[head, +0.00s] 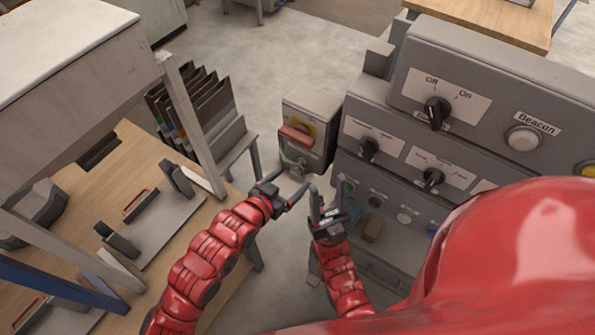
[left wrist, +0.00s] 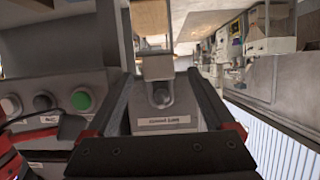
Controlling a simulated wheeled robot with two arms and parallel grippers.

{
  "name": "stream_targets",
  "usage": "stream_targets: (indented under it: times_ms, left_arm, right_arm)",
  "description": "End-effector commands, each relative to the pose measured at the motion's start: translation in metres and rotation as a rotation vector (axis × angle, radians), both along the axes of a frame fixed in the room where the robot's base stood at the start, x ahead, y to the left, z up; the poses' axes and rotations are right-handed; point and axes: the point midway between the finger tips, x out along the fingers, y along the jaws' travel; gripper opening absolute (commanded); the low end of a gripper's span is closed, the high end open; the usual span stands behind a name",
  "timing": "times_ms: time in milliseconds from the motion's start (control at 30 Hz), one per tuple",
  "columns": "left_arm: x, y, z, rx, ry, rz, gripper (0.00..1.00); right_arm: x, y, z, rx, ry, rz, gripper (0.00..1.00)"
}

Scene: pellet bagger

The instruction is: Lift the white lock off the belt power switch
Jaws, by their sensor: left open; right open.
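The belt power switch is probably the red handle (head: 296,135) on a yellow plate, on the front of a small grey box (head: 322,105). A small pale shape, likely the white lock (head: 292,163), hangs just below the handle; its outline is hard to make out. My left gripper (head: 294,184) is open and empty, just below and in front of that shape, apart from it as far as I can see. In the left wrist view a grey rounded part (left wrist: 161,97) above a label shows between the open fingers; I cannot tell what it is. My right gripper (head: 328,203) is open and empty, right of the left one.
A grey control console (head: 470,75) with knobs and buttons stands close on the right. A wooden table (head: 165,215) with trays and a rack of dark folders (head: 200,105) are on the left. The floor behind the switch box is clear.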

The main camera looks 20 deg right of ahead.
Motion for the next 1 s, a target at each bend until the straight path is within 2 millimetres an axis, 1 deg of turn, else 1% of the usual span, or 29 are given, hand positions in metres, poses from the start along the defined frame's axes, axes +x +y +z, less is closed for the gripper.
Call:
stream_targets:
  times_ms: [33, 200, 333, 533, 567, 700, 967, 1000]
  left_arm:
    - [0.002, -0.007, 0.001, 0.001, 0.003, -0.002, 0.88]
    - [0.013, -0.019, -0.009, 0.002, 0.004, 0.000, 0.88]
    - [0.016, -0.024, -0.011, -0.001, 0.001, -0.001, 0.88]
    - [0.016, -0.024, -0.012, -0.001, 0.000, 0.000, 0.88]
    - [0.016, -0.024, -0.012, -0.001, 0.000, 0.000, 0.86]
    - [0.016, -0.024, -0.012, -0.001, 0.000, 0.000, 0.60]
    - [0.016, -0.023, -0.012, -0.001, 0.001, 0.000, 0.14]
    - [0.016, -0.023, -0.012, -0.001, 0.001, 0.000, 0.07]
  right_arm:
    - [0.000, 0.000, 0.009, 0.000, 0.000, 0.000, 0.50]
    - [0.000, 0.000, 0.014, 0.000, 0.000, 0.000, 0.50]
    - [0.000, 0.000, 0.015, 0.000, 0.000, 0.000, 0.50]
    - [0.000, 0.000, 0.014, 0.000, 0.000, 0.000, 0.50]
    - [0.000, 0.000, 0.014, 0.000, 0.000, 0.000, 0.50]
    - [0.000, 0.000, 0.014, 0.000, 0.000, 0.000, 0.50]
    - [0.000, 0.000, 0.014, 0.000, 0.000, 0.000, 0.50]
    - [0.000, 0.000, 0.014, 0.000, 0.000, 0.000, 0.50]
